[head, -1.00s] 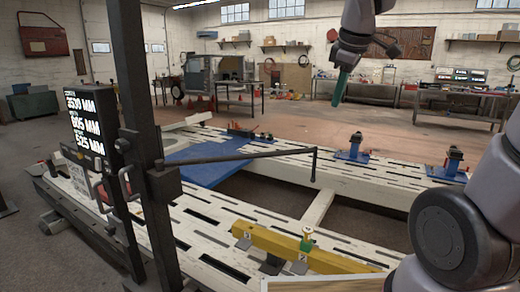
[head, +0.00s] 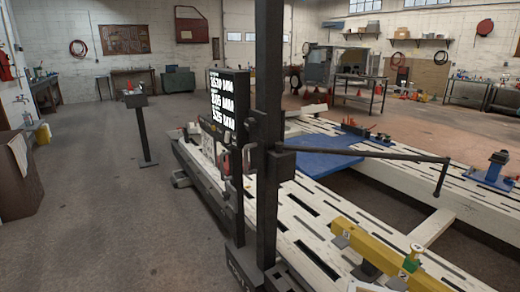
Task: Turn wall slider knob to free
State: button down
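No part labelled as a wall slider can be read in the head view. A yellow beam (head: 372,249) lies across the near end of the white slotted frame bench (head: 318,217) at lower right. A dark upright post (head: 268,90) carries a sliding block (head: 277,164) with a thin arm reaching right. My gripper is out of view.
A display (head: 229,95) with white numbers stands left of the post. A pedestal (head: 142,125) stands on the open floor at left. A blue plate (head: 312,160) lies on the bench, and a blue clamp stand (head: 492,175) is at right.

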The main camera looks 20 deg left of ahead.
aim_at(251, 125)
jog(key=u, duration=1.25)
